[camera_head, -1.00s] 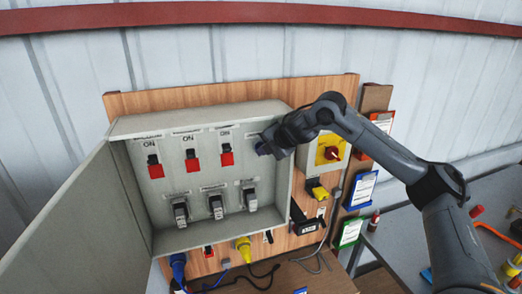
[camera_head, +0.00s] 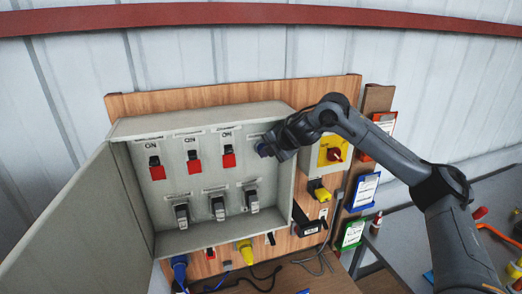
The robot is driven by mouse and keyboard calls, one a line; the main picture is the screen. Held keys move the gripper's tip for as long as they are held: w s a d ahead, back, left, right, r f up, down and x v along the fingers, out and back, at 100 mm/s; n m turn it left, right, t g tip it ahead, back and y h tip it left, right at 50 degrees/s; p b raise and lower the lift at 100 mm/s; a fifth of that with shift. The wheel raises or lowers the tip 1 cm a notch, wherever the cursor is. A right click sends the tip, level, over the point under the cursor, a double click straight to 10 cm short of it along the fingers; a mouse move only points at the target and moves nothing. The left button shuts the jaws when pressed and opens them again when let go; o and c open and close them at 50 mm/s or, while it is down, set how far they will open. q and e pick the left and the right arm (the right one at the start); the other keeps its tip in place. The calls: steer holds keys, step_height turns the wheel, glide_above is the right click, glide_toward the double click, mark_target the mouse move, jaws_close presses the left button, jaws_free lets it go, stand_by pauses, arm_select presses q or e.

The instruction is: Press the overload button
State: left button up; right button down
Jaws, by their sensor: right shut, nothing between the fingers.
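An open grey electrical box (camera_head: 203,240) hangs on a wooden board. Inside, its top row has several red-and-black switches, among them one at the left (camera_head: 157,170), one in the middle (camera_head: 194,163) and one at the right (camera_head: 228,158). A lower row holds black-and-grey switches (camera_head: 218,207). My right gripper (camera_head: 265,149) is shut and empty at the upper right of the box, right of the top row. It covers whatever lies behind it, and I cannot make out the overload button. I cannot tell whether the fingertips touch anything. My left gripper is not in view.
The box's door (camera_head: 70,225) stands open to the left. Blue (camera_head: 179,268) and yellow plugs (camera_head: 245,252) hang below. A grey table (camera_head: 405,240) lies at right.

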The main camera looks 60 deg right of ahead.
steer(key=shift+s+d, duration=0.25)
steer(key=shift+s, duration=0.3)
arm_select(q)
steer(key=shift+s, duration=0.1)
arm_select(e)
steer(key=shift+s+a, duration=0.1)
steer(key=shift+s, duration=0.05)
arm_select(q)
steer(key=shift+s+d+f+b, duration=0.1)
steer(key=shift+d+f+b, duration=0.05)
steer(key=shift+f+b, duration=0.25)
arm_select(e)
steer(key=shift+s+a+r, duration=0.1)
steer(key=shift+s+a, duration=1.5)
steer(key=shift+s, duration=0.3)
